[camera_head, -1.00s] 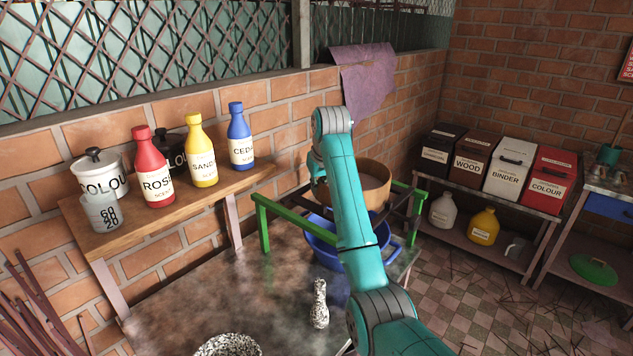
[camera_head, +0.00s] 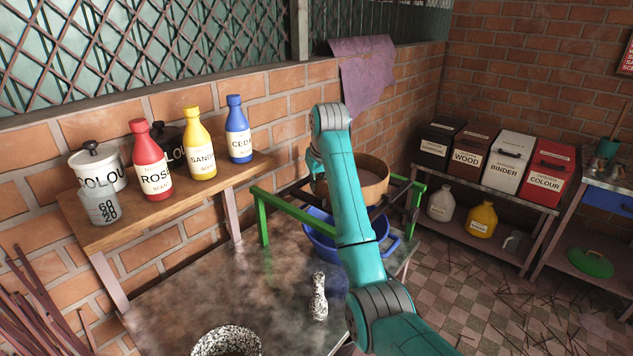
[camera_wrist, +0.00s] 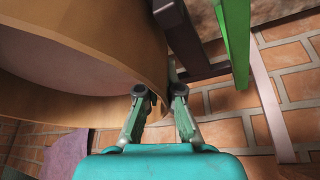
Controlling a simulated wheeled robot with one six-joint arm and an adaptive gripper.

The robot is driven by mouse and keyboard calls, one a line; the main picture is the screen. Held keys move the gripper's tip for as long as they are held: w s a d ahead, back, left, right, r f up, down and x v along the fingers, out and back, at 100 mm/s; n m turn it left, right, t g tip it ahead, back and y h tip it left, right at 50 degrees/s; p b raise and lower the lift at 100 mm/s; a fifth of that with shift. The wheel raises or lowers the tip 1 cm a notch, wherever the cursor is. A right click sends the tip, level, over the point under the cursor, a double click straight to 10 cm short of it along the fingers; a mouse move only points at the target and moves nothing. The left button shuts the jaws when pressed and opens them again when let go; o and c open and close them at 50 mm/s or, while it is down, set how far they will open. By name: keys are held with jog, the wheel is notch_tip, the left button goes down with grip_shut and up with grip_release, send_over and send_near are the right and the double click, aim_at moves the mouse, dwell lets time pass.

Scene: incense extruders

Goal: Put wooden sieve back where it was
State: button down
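The wooden sieve (camera_head: 374,192), a round tan hoop with a pale mesh, sits level at the dark rails of a green frame (camera_head: 296,211), above a blue basin (camera_head: 320,242). The fingers are close together and appear closed on the hoop wall; the fingertips are partly hidden. A dark rail (camera_wrist: 186,42) and a green bar (camera_wrist: 233,45) lie just right of the fingers.
A wooden shelf (camera_head: 215,187) with scent bottles and pots is on the left wall. A rack with labelled boxes (camera_head: 510,160) stands to the right.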

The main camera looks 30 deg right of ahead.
jog(key=c, duration=1.2)
grip_release()
jog(key=shift+f, duration=0.1)
jog(key=shift+c, duration=0.2)
